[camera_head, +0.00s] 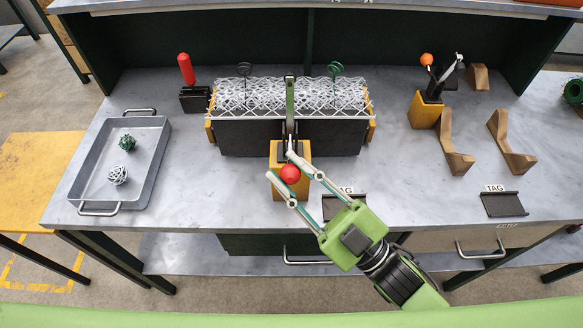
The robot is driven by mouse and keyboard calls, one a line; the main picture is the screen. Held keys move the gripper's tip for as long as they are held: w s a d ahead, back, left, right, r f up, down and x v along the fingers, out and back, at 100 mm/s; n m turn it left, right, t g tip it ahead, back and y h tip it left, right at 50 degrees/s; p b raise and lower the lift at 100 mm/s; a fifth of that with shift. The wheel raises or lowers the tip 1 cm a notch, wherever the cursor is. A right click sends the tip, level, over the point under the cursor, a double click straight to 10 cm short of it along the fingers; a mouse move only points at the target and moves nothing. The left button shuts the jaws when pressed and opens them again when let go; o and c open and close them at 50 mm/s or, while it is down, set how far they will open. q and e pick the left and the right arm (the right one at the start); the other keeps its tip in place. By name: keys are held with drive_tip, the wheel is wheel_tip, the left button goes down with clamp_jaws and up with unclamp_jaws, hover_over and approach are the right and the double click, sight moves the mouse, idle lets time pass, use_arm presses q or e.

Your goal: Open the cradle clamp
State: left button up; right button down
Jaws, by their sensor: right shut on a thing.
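The cradle (240,138) is a dark block with yellow end plates at the middle of the bench, with a roll of silvery wire mesh (250,95) lying in it. The cradle clamp has a yellow base (278,190) at the cradle's front and a narrow green bar (290,100) running back across the mesh. A red ball knob (290,174) shows at the clamp's front. My right gripper (280,167) reaches in from the lower right, its two fingers shut around the red knob. The fingers and knob hide part of the clamp's base. My left gripper is not in view.
A grey tray (75,185) with a green and a white wire ball stands at the left. A red-handled tool (186,70) stands behind it. At the right are an orange-knobbed yellow fixture (424,110), brown brackets (455,160) and tag plates (503,204).

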drive_tip(key=shift+f, duration=0.3)
drive_tip(key=c, duration=1.8)
unclamp_jaws()
drive_tip(key=shift+o, duration=0.2)
drive_tip(key=shift+w+a+r, duration=0.1)
drive_tip(key=v, duration=1.2)
